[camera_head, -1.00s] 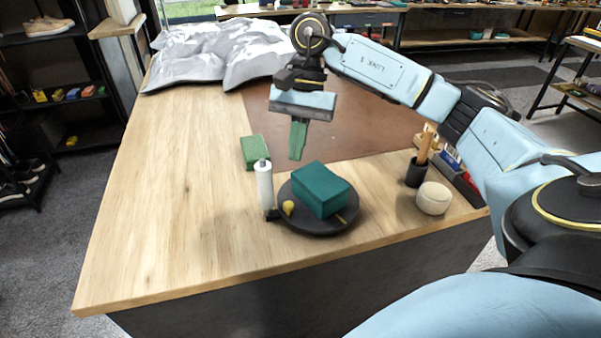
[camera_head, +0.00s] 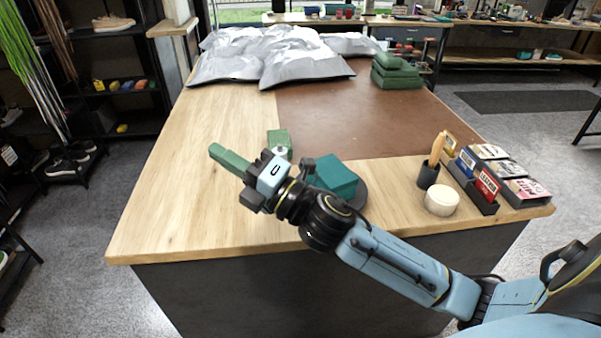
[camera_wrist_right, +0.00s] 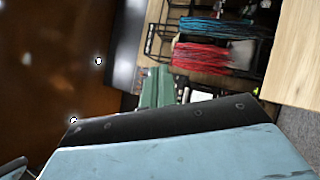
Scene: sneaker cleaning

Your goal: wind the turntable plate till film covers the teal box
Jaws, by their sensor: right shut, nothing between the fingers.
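The teal box (camera_head: 337,178) sits on the dark round turntable plate (camera_head: 361,197), whose right rim shows beside my arm. I see no film clearly on the box's visible faces. The white film roll shows only its top (camera_head: 280,150); my right wrist hides the rest, along with the plate's left part and its yellow knob. My right gripper (camera_head: 216,153) has its green fingers shut and empty, left of the plate and pointing left, above the wooden table. Its fingers also show in the right wrist view (camera_wrist_right: 157,88). My left gripper is not in view.
A green block (camera_head: 279,137) lies behind the roll. A brush cup (camera_head: 428,176), a round cream pot (camera_head: 441,200) and a rack of boxes (camera_head: 485,178) stand at right. Grey crumpled bags (camera_head: 275,55) lie at the back. The left tabletop is clear.

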